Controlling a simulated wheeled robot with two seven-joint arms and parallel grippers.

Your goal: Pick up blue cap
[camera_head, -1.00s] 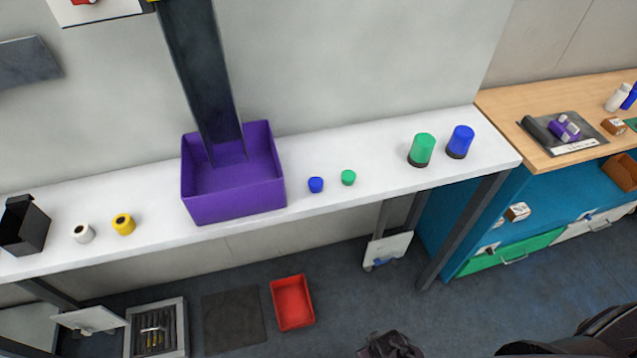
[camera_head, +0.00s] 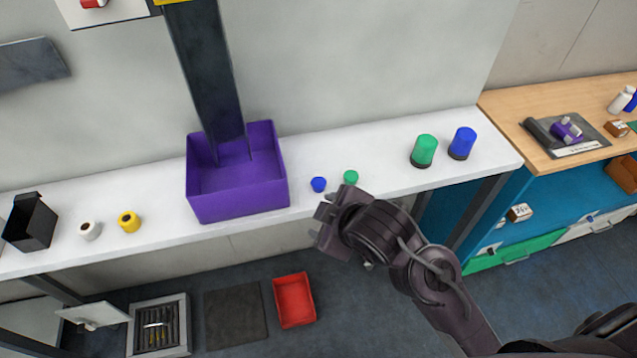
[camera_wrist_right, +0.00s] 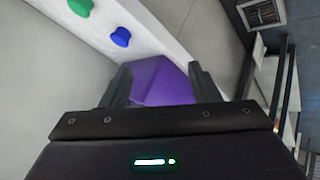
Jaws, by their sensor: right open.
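The small blue cap (camera_head: 319,184) sits on the white table, between the purple bin and a small green cap (camera_head: 351,177). In the right wrist view the blue cap (camera_wrist_right: 121,37) is at the upper left, beyond the fingers, with the green cap (camera_wrist_right: 80,7) at the top edge. My right gripper (camera_head: 327,218) is in front of the table edge, just below and apart from the blue cap. In the right wrist view its two fingers (camera_wrist_right: 158,80) are spread apart and empty. My left gripper is not in view.
The purple bin (camera_head: 240,196) stands left of the caps under a dark post (camera_head: 205,75). Larger green (camera_head: 424,151) and blue (camera_head: 462,143) cylinders stand at the table's right end. White (camera_head: 90,231) and yellow (camera_head: 129,222) rolls are at left.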

